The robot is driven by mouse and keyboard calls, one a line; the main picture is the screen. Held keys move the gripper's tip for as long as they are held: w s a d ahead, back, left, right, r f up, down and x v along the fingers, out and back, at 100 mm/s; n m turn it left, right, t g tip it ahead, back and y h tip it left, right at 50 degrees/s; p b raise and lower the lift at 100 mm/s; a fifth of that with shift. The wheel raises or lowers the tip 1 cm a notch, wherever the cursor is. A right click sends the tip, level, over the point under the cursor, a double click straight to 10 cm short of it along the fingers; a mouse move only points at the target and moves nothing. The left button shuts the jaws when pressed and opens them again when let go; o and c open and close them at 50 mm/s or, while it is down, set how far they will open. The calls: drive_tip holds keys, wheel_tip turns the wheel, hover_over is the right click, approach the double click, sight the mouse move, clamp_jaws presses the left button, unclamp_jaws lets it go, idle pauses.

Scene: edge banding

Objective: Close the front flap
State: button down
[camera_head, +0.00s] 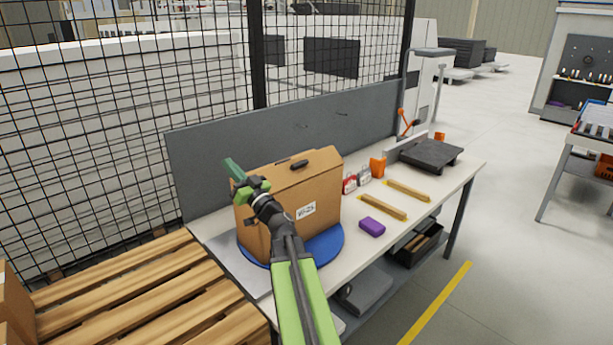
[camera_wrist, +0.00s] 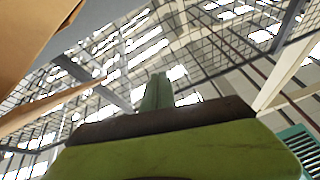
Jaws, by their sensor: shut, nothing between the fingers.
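A brown cardboard box (camera_head: 290,205) stands upright on a blue round turntable (camera_head: 325,246) on the workbench. A white label is on its side facing me, and a small dark object lies on its top. I cannot tell clearly which panel is the front flap or how far it stands open. My gripper (camera_head: 233,169) is shut and empty at the box's upper left corner, its tip pointing up and left. In the wrist view the closed fingers (camera_wrist: 157,92) point up, with cardboard (camera_wrist: 30,40) at the upper left, apart from them. My arm hides part of the box.
The workbench (camera_head: 345,265) also holds a purple block (camera_head: 372,227), two wooden strips (camera_head: 384,207), padlock-like items (camera_head: 350,183), an orange container (camera_head: 377,166) and a dark plate (camera_head: 432,154). A grey panel (camera_head: 205,165) and mesh fence stand behind. A wooden pallet (camera_head: 130,300) is at left.

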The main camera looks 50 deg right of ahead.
sight(301, 167)
drive_tip(key=s+d+f+h+b, duration=0.1)
drive_tip(key=s+d+f+b, duration=0.15)
drive_tip(key=s+d, duration=0.8)
drive_tip(key=s+d+f+h+b, duration=0.1)
drive_tip(key=s+d+f+b, duration=0.15)
drive_tip(key=s+d, duration=0.85)
drive_tip(key=d+f+p+x, duration=0.1)
drive_tip(key=p+x, duration=0.5)
drive_tip(key=x, duration=0.5)
drive_tip(key=shift+n, duration=0.4)
drive_tip(key=w+f+b, duration=0.1)
drive_tip(key=b, duration=0.1)
drive_tip(key=w+f+b, duration=0.1)
drive_tip(key=f+b, duration=0.1)
drive_tip(key=shift+w+f, duration=0.2)
drive_tip(key=shift+w, duration=0.05)
